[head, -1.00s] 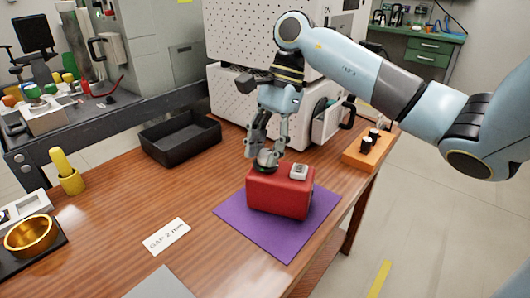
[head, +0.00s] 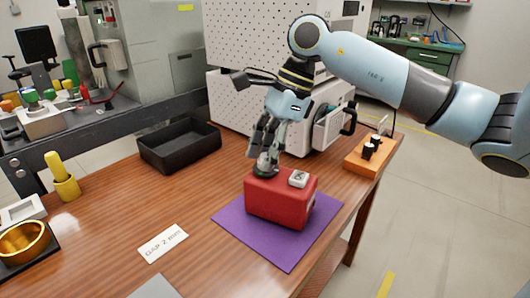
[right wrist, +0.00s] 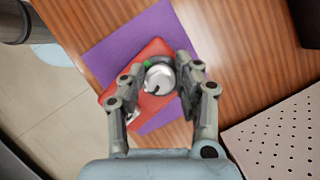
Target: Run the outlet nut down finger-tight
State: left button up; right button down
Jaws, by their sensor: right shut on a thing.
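The red box-shaped unit (head: 281,201) stands on the purple mat (head: 247,234) on the wooden table. The silvery round outlet nut (right wrist: 160,78) sits on its top, toward the left end in the head view. My right gripper (head: 266,160) comes down over the nut from above, its fingers closed around it. In the right wrist view the fingers (right wrist: 161,82) lie on either side of the nut. The nut's underside and thread are hidden. A small white fitting (head: 299,178) sits on the same top face. My left gripper is not in view.
A black tray (head: 180,146) is behind left. An orange block (head: 369,157) with dark knobs stands at the back right. A white card (head: 163,243) reads "GAP 2 mm". A yellow tool holder (head: 63,178) and a gold bowl (head: 25,242) stand at left. A perforated white cabinet is behind.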

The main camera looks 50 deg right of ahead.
dwell(0.8)
jog(key=c, duration=1)
grip_release()
jog(key=v, duration=1.2)
